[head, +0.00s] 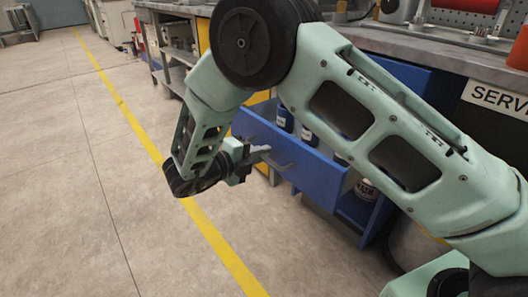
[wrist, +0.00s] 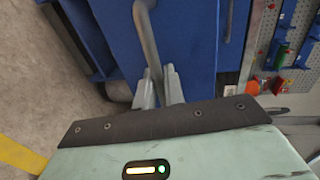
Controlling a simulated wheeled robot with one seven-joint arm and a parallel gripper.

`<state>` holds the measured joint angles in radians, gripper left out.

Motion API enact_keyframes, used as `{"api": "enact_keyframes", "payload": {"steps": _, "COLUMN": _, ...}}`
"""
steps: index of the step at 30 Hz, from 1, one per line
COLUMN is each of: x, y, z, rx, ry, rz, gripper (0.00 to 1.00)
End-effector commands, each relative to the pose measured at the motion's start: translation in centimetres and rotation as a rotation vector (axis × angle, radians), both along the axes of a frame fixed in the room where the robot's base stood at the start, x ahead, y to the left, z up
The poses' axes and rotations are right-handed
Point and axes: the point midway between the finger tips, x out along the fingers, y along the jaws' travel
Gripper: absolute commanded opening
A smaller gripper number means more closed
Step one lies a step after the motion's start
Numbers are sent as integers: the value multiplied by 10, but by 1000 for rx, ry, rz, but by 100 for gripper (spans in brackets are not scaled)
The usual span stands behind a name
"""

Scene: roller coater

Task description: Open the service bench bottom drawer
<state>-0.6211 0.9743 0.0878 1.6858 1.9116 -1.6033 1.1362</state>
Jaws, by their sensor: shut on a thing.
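The blue service bench drawer (head: 290,150) stands pulled out in the head view, with dark bottles (head: 284,119) and a white-labelled can (head: 365,189) showing inside it. Its grey bar handle (head: 279,165) is on the front face. My gripper (head: 257,155) is at this handle, its fingers shut on the bar. In the wrist view my gripper (wrist: 159,88) has one finger on each side of the grey handle (wrist: 148,40), against the blue drawer front (wrist: 195,45). My arm hides part of the drawer and bench.
The grey bench top (head: 425,50) runs along the right, with a SERVICE sign (head: 495,97) partly visible below its edge. Open concrete floor (head: 70,190) with a yellow line (head: 222,245) lies to the left. A pegboard (wrist: 290,45) with tools shows in the wrist view.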

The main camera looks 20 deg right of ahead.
Motion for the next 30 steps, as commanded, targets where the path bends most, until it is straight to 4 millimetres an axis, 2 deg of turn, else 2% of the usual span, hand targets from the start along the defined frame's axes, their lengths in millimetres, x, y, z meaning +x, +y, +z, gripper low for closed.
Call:
{"api": "enact_keyframes", "payload": {"steps": 6, "x": 0, "y": 0, "z": 0, "rx": 1, "ry": 0, "rz": 1, "gripper": 0}}
{"api": "enact_keyframes", "payload": {"steps": 7, "x": 0, "y": 0, "z": 0, "rx": 2, "ry": 0, "rz": 1, "gripper": 16}}
{"api": "enact_keyframes", "payload": {"steps": 8, "x": 0, "y": 0, "z": 0, "rx": 2, "ry": 0, "rz": 1, "gripper": 24}}
{"api": "enact_keyframes", "payload": {"steps": 9, "x": 0, "y": 0, "z": 0, "rx": 2, "ry": 0, "rz": 1, "gripper": 27}}
{"api": "enact_keyframes", "payload": {"steps": 19, "x": -1, "y": 4, "z": 1, "rx": 1, "ry": -1, "rz": 2, "gripper": 27}}
{"api": "enact_keyframes", "payload": {"steps": 23, "x": -6, "y": 18, "z": 5, "rx": 2, "ry": -1, "rz": 4, "gripper": 27}}
{"api": "enact_keyframes", "payload": {"steps": 30, "x": -24, "y": 68, "z": 15, "rx": 3, "ry": -1, "rz": 5, "gripper": 27}}
